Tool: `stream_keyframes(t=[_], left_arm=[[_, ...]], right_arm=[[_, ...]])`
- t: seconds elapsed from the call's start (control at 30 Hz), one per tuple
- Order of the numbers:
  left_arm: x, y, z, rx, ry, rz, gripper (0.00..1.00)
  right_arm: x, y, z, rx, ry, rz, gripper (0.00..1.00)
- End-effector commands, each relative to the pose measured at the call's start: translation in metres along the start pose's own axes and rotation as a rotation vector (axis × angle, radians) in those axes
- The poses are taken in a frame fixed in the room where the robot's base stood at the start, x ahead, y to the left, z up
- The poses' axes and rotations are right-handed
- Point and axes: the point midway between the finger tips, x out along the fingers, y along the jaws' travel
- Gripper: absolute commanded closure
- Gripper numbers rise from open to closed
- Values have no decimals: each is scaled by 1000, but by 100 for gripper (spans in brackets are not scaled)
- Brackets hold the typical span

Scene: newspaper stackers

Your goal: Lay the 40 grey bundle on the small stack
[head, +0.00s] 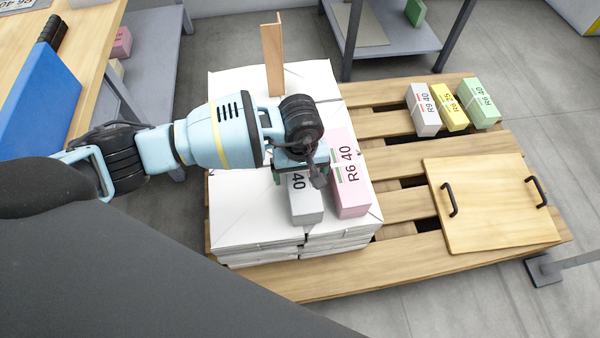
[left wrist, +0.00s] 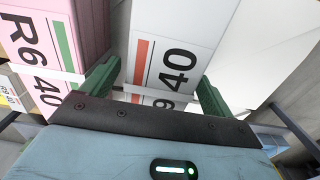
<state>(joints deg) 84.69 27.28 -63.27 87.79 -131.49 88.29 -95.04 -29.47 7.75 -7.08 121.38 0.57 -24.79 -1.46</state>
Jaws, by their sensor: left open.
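A grey bundle marked 40 (head: 307,207) lies on the large white paper stack (head: 245,215), beside a pink R6 40 bundle (head: 349,180). My left gripper (head: 301,178) is open over the grey bundle and hides its far part. In the left wrist view, the green fingers (left wrist: 158,72) stand at either side of the grey bundle (left wrist: 178,35), with the pink bundle (left wrist: 65,35) to the left. Whether they touch it cannot be told. Another grey bundle, R9 40 (head: 422,110), lies on the pallet's far right. My right gripper is not in view.
A yellow R9 25 bundle (head: 447,107) and a green R6 40 bundle (head: 478,103) lie beside that other grey one on the wooden pallet (head: 400,205). A wooden board with black handles (head: 490,205) lies at right. An upright wooden piece (head: 272,58) stands on the stack.

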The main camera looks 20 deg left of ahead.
Motion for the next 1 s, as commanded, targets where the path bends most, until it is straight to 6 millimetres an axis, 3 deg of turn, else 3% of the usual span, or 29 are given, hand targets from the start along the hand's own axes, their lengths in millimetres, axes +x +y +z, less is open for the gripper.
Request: stream_keyframes(t=[0.2,0.4,1.0], left_arm=[[-38,1,-1,2,5,4,13],[-63,0,-1,0,4,3,13],[-66,0,0,0,1,2,13]], right_arm=[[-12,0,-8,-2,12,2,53],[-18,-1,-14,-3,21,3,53],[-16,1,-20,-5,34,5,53]])
